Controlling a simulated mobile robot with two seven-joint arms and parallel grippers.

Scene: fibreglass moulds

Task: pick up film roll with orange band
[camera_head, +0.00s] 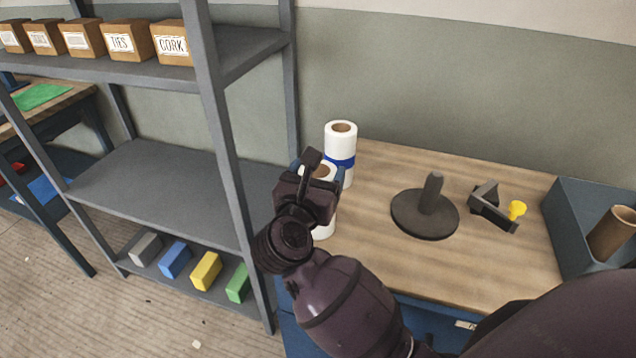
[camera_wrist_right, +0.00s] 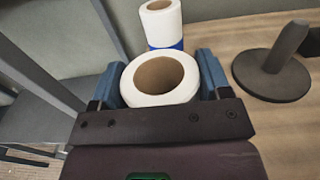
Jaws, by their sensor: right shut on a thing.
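My right gripper (camera_head: 318,174) is shut on a white film roll (camera_head: 325,229) with a brown cardboard core, near the left end of the wooden bench. In the right wrist view its blue fingers sit on both sides of the upright roll (camera_wrist_right: 160,98). No orange band shows; the gripper hides much of this roll's side. I cannot tell whether the roll touches the bench. A second white roll with a blue band (camera_head: 341,145) stands just behind it, also seen in the right wrist view (camera_wrist_right: 162,27). My left gripper is not in view.
On the wooden bench (camera_head: 400,270) stand a dark round base with a post (camera_head: 425,213) and a dark tape dispenser with a yellow part (camera_head: 492,207). A blue-grey bin (camera_head: 575,200) holds a brown tube (camera_head: 612,232). A grey shelf rack (camera_head: 150,190) stands close on the left.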

